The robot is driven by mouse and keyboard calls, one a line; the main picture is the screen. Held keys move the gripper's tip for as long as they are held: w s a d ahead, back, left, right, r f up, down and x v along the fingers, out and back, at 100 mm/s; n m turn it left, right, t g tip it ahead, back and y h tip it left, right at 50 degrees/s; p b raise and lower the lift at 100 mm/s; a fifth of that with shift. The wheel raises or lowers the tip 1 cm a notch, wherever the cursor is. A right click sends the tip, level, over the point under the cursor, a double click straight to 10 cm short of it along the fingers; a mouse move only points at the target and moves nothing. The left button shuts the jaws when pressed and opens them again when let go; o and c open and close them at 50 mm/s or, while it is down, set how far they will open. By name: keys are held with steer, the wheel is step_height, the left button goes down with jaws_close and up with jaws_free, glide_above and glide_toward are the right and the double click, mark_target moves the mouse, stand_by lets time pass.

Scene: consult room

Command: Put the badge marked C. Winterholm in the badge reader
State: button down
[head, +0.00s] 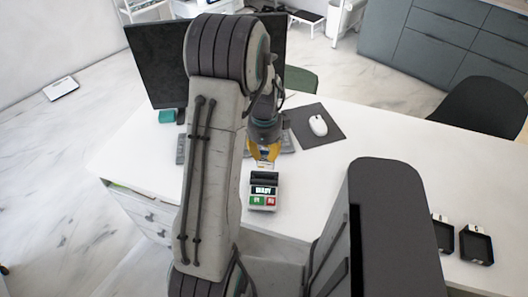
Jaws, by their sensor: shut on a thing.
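The badge reader (263,191) is a small dark-and-white device on the white desk, with a lit display and a green and a red button. My gripper (264,153), with yellow fingers, is just behind and above the reader. It is shut on a small pale badge (265,165), whose lower edge shows below the fingers, close to the reader's top. The name on the badge cannot be read. Whether the badge touches the reader cannot be told.
Two black trays (476,244) with small labels lie at the desk's right front, one partly hidden by my body. A white mouse (318,125) sits on a dark mat (329,134). A monitor (155,65) and keyboard (181,149) are partly behind my arm. The desk (395,142) is clear right of the mat.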

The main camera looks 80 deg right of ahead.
mark_target(264, 161)
steer(key=shift+w+d+n, duration=0.2)
steer(key=shift+w+n, duration=0.1)
steer(key=shift+w, duration=0.05)
steer(key=shift+s, duration=0.3)
steer(key=shift+w+f+n, duration=0.15)
steer(key=shift+f+n, duration=0.15)
steer(key=shift+f+b, duration=0.5)
steer(key=shift+f, duration=1.25)
steer(key=shift+a, duration=0.1)
steer(key=shift+f+b, duration=2.15)
steer(key=shift+b, duration=0.35)
stand_by(1.5)
steer(key=c, duration=0.8)
jaws_free()
